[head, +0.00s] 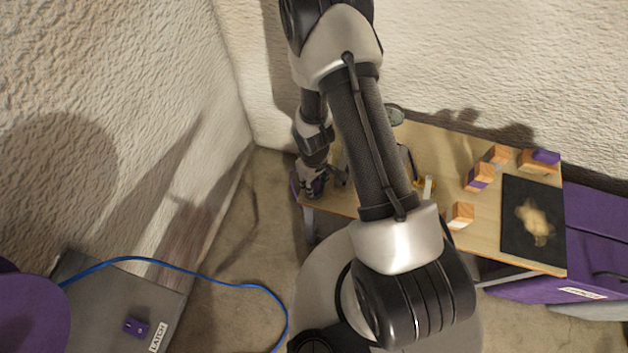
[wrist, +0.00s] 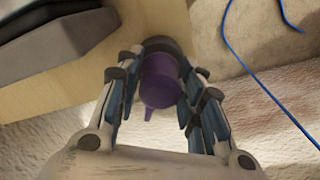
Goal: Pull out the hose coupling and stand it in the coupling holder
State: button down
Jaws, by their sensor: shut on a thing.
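The hose coupling (wrist: 160,82) is a purple, rounded piece with a narrow tip, seen in the wrist view with a dark round part behind it at the wooden edge. My gripper (wrist: 158,92) is shut on it, with a finger on either side. In the head view my gripper (head: 322,182) is at the left end of the wooden table, and my arm hides part of the table there. Whether the coupling is still seated in the dark part I cannot tell. I cannot make out the coupling holder for certain.
The wooden table (head: 480,235) carries several wood-and-purple blocks (head: 479,177) and a black mat (head: 515,240) at the right. A purple chest (head: 600,230) stands beyond its right end. A blue hose (head: 190,272) runs over a grey box at the lower left. Rough walls are close behind.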

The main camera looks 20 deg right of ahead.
jog(key=shift+f, duration=0.25)
dwell(0.4)
jog(key=c, duration=1)
grip_release()
jog(key=shift+o, duration=0.2)
jog(key=o, duration=0.5)
jog(key=shift+c, duration=0.2)
jog(key=shift+r, duration=0.1)
jog(key=shift+r+p, duration=3.55)
jog(key=shift+r, duration=0.2)
